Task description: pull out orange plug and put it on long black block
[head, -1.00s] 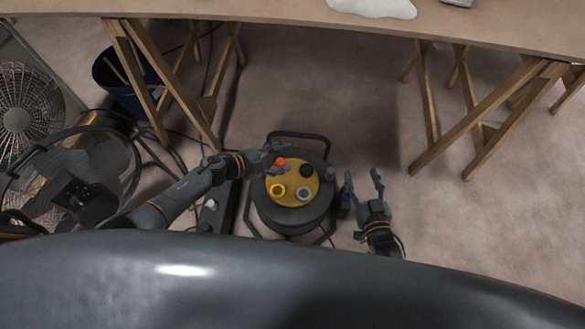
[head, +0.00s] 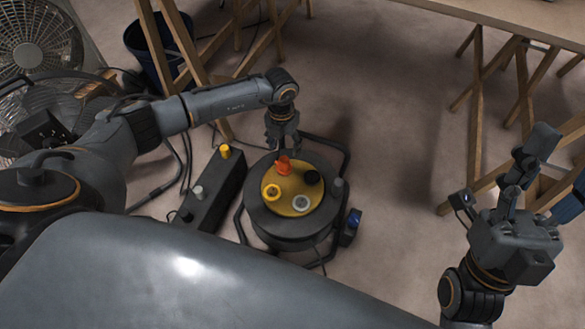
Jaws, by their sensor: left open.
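The orange plug (head: 283,167) stands at the upper left of the yellow face (head: 287,206) of a dark cable reel (head: 262,219). My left gripper (head: 284,149) points down right at the plug's far side, open; whether its fingers touch the plug I cannot tell. The long black block (head: 222,186) lies on the floor left of the reel. A yellow plug (head: 225,152) stands at its far end and a grey one (head: 198,193) nearer its front end. My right gripper (head: 503,172) is raised at the right, fingers spread, empty and well away from the reel.
The yellow face also holds a yellow ring (head: 272,193), a grey ring (head: 301,203) and a black round piece (head: 312,177). The reel has a tubular frame, with a blue part (head: 350,228) at its right. Fans, a dark bucket (head: 156,46) and wooden trestles surround clear floor right of the reel.

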